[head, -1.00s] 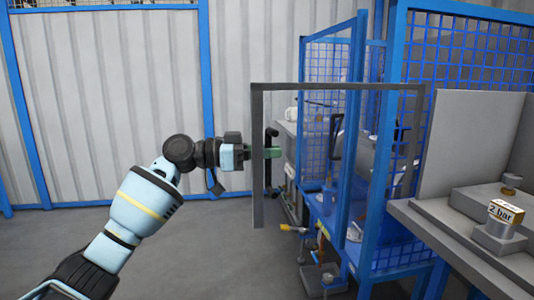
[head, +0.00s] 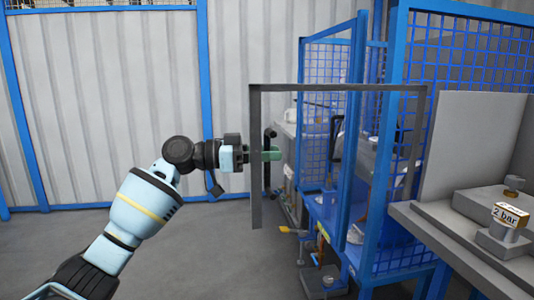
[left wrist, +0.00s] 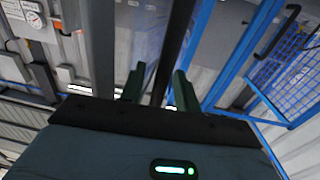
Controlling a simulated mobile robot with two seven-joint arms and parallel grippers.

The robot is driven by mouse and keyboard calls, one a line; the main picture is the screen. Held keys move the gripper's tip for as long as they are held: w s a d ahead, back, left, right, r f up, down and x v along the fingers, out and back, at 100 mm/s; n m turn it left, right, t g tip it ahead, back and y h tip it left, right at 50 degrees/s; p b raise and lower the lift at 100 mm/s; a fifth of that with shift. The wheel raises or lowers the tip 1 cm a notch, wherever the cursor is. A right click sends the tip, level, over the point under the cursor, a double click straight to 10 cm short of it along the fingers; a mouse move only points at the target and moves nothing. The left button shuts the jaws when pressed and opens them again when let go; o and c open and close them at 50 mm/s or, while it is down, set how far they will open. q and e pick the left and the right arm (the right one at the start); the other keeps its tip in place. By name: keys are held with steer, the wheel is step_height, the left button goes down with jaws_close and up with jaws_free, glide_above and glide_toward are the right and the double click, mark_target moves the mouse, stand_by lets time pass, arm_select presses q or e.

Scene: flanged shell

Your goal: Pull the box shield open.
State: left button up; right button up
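The box shield is a clear panel in a grey frame (head: 255,200), standing open at an angle out from the grey bench on the right. A black upright bar handle (head: 268,180) sits near its left edge. My left gripper (head: 272,154) reaches in level from the left, its green fingers at the handle. In the left wrist view the two fingers (left wrist: 160,88) stand apart on either side of the dark handle bar (left wrist: 176,40), with a gap showing beside it. The grey frame bar (left wrist: 102,45) runs left of them. My right gripper is in neither view.
A blue mesh guard (head: 325,115) and blue workbench stand behind the shield. A grey bench (head: 440,235) at right holds a block with a "2 bar" label (head: 510,215). The floor (head: 200,250) left of the shield is clear.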

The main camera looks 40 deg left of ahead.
arm_select(q)
steer(key=v, duration=0.7)
steer(key=shift+s+a, duration=0.3)
steer(key=shift+s, duration=0.05)
stand_by(0.4)
